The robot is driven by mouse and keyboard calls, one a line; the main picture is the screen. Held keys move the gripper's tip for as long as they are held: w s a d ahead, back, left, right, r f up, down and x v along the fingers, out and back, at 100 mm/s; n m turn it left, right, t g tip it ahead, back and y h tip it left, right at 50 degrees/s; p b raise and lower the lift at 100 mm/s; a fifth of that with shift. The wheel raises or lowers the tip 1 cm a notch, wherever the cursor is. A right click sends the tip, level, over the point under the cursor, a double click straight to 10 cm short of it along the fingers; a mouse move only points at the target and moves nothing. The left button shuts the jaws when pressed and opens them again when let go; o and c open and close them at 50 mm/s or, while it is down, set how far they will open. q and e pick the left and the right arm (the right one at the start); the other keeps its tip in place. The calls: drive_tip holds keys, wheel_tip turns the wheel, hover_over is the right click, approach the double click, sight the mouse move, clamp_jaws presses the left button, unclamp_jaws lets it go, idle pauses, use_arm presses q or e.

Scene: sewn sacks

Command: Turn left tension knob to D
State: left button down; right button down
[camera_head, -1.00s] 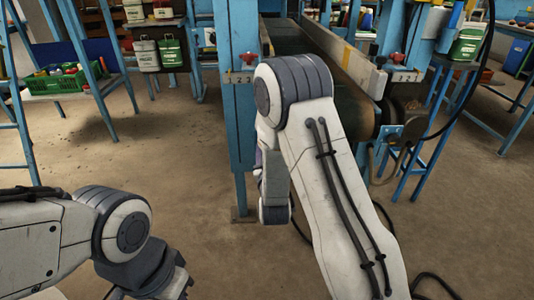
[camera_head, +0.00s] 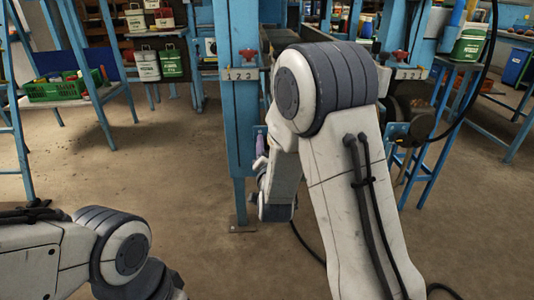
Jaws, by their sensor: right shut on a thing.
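A red knob (camera_head: 247,55), the left one of two, sits on the front of the blue post (camera_head: 232,110), above a pale plate (camera_head: 241,74) with small marks that I cannot read for sure. No pointer setting is legible. My right gripper (camera_head: 261,163) is mostly hidden behind my right forearm, low beside the post and well below the left knob. It is shut on a small purple thing (camera_head: 260,143), of which only a part shows. My left arm comes in at the lower left; its gripper is out of view.
A second red knob (camera_head: 402,55) with a similar plate (camera_head: 411,74) is on the right. My right arm covers much of the machine's middle. The floor at left is clear.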

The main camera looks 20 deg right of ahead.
drive_tip(key=shift+f+m+b, duration=0.1)
drive_tip(key=shift+m+b, duration=11.3)
drive_tip(key=shift+b, duration=0.5)
drive_tip(key=shift+c, duration=1.7)
unclamp_jaws()
